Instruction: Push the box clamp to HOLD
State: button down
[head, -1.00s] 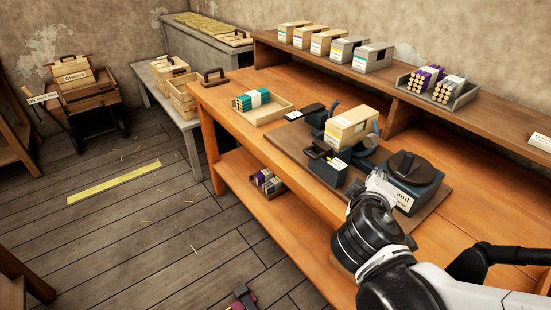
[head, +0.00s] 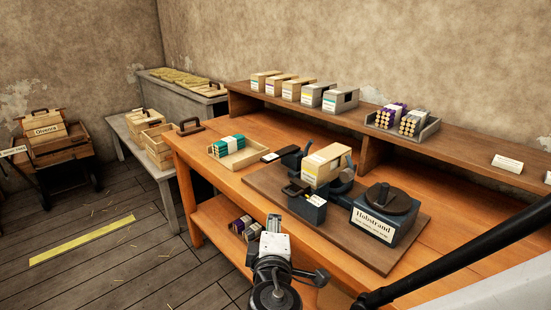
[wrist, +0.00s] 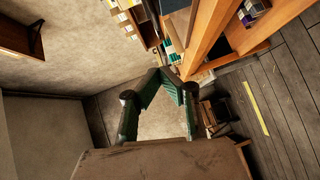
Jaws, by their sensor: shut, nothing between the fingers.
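A pale box (head: 326,165) with a white label sits in a dark blue fixture on the brown board (head: 410,240). In front of it stands a dark blue block (head: 306,205) with a black handle and a small white label; it looks like the box clamp, but I cannot read its setting. A curved dark part (head: 343,182) lies beside the box. My gripper (wrist: 165,75) shows in the wrist view, its green-black fingers shut and empty, apart from the clamp. In the head view my arm's end is in front of the bench, below the block; the fingers cannot be made out there.
A dark housing labelled Hobstrand (head: 375,225), with a round black top, stands right of the clamp. A tray of green rolls (head: 236,150) lies to the left. A shelf (head: 460,150) with boxes runs behind.

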aim_at(295, 190)
jog(key=w+d+f+b, duration=0.1)
jog(key=w, duration=0.5)
jog(key=w+d+f+b, duration=0.1)
jog(key=w+d, duration=0.1)
jog(key=w, duration=0.4)
jog(key=shift+f, duration=0.25)
jog(key=shift+w+a, duration=0.1)
